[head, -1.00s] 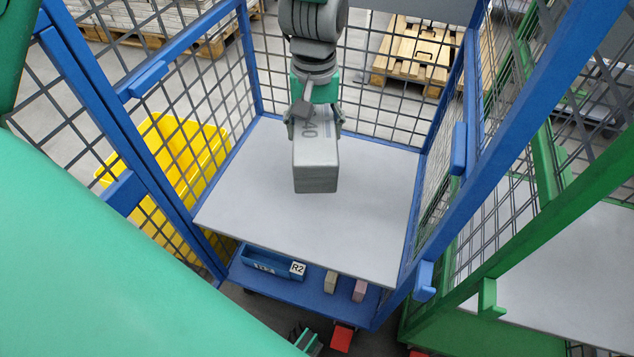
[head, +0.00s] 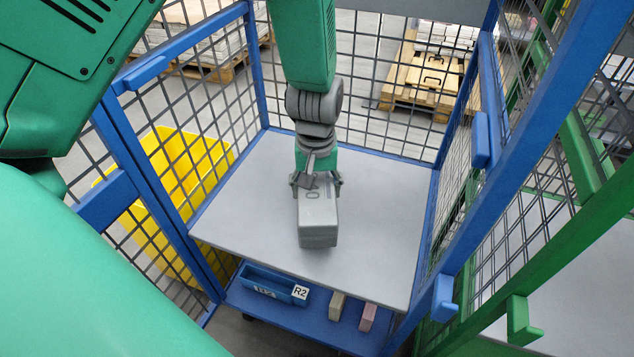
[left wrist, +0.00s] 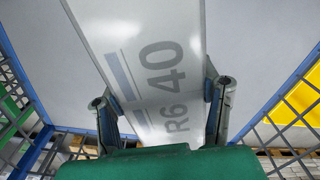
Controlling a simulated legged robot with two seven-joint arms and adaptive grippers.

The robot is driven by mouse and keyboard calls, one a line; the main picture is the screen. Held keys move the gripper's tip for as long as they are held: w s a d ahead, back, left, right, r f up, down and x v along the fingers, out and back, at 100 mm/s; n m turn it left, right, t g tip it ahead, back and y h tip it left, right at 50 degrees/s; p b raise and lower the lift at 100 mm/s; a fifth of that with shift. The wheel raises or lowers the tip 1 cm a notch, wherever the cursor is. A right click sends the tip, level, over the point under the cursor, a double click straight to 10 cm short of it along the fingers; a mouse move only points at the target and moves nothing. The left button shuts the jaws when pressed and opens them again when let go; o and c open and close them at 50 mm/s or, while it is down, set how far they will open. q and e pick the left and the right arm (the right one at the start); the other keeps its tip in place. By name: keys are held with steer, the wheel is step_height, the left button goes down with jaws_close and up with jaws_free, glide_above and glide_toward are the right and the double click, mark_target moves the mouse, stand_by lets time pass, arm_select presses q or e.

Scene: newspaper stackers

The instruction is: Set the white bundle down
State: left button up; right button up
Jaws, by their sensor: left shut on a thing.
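The white bundle (head: 318,222) looks light grey in the head view. It is a block with dark print on top, and the left wrist view shows "40" and "R6" on it (left wrist: 135,45). My left gripper (head: 316,186) is shut on its far end, with one finger on each side. The bundle is over the upper grey shelf (head: 258,210) of the blue cage trolley, near the middle. I cannot tell whether its underside touches the shelf. My right gripper is not in view.
Blue mesh walls (head: 370,85) enclose the shelf at the back and sides. A lower blue shelf (head: 312,318) holds a blue bin (head: 270,285) marked R2 and two small blocks. A yellow container (head: 185,175) stands left, a green cage (head: 560,215) right. The shelf around the bundle is clear.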

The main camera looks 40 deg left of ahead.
arm_select(q)
steer(key=f, duration=0.1)
steer(key=a+f+b, duration=0.1)
steer(key=f, duration=0.1)
steer(key=shift+a+f, duration=0.1)
steer(key=shift+f, duration=0.2)
steer(key=shift+a, duration=0.1)
steer(key=o, duration=1.5)
steer(key=shift+d, duration=0.2)
steer(key=shift+o, duration=0.9)
steer(key=shift+d, duration=0.2)
steer(key=shift+d+r, duration=0.15)
steer(key=shift+a+r, duration=0.2)
steer(key=shift+r, duration=0.2)
step_height(320, 180, up, 11)
steer(key=p, duration=0.4)
steer(key=shift+d, duration=0.15)
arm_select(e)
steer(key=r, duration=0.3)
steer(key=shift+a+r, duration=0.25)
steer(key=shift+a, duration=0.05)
